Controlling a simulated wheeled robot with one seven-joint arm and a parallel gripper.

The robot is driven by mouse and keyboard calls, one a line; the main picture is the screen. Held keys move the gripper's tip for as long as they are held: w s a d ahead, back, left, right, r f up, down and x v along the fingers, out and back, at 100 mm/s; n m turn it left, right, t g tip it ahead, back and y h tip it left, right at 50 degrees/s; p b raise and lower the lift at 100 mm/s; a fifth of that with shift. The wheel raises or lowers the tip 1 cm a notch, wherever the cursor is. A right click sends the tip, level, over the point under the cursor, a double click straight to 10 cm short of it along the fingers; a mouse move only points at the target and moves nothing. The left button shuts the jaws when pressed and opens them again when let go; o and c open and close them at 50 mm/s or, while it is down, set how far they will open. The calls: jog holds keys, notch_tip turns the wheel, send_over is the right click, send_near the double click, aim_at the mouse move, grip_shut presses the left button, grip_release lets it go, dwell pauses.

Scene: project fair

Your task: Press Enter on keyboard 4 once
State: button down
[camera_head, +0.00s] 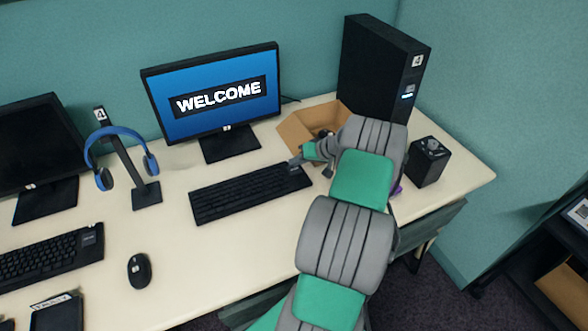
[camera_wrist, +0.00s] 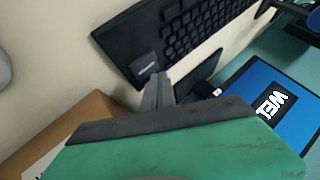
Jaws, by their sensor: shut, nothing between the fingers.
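A black keyboard (camera_head: 240,196) lies on the desk in front of a monitor reading WELCOME; a headset stand and a tower nearby carry the number 4. I cannot read a number on the keyboard itself. A lighter labelled patch, perhaps a large key, sits at its right end and shows in the wrist view (camera_wrist: 146,68). My gripper (camera_head: 294,161) is shut and empty at that right end. In the wrist view its closed fingertips (camera_wrist: 158,80) are right beside the labelled patch. I cannot tell whether they touch it.
The WELCOME monitor (camera_head: 221,90) stands behind. A cardboard box (camera_head: 297,131), the black tower (camera_head: 385,62) and a dark box (camera_head: 429,162) are at right. The headset stand (camera_head: 146,193), mouse (camera_head: 139,270) and another keyboard (camera_head: 50,258) are at left.

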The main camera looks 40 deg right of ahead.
aim_at(296, 170)
jog(key=shift+r+p, duration=1.45)
jog(key=shift+r, duration=1.1)
jog(key=a+r+n+g, duration=0.1)
jog(key=a+r, duration=0.3)
jog(key=a, duration=0.4)
jog(key=a+r+n+g+h, duration=0.15)
jog(key=a+r, duration=0.25)
jog(key=a, duration=0.4)
jog(key=a+r+n+g, duration=0.1)
jog(key=a+r+g, duration=0.1)
jog(key=a+r, duration=0.45)
jog(key=s+a+n+h, duration=0.1)
jog(key=s+a+n, duration=0.1)
jog(key=s+a, duration=1.2)
jog(key=s, duration=0.2)
jog(key=shift+s+r+g, duration=0.25)
jog(key=shift+s+g, duration=0.1)
jog(key=shift+h, duration=0.25)
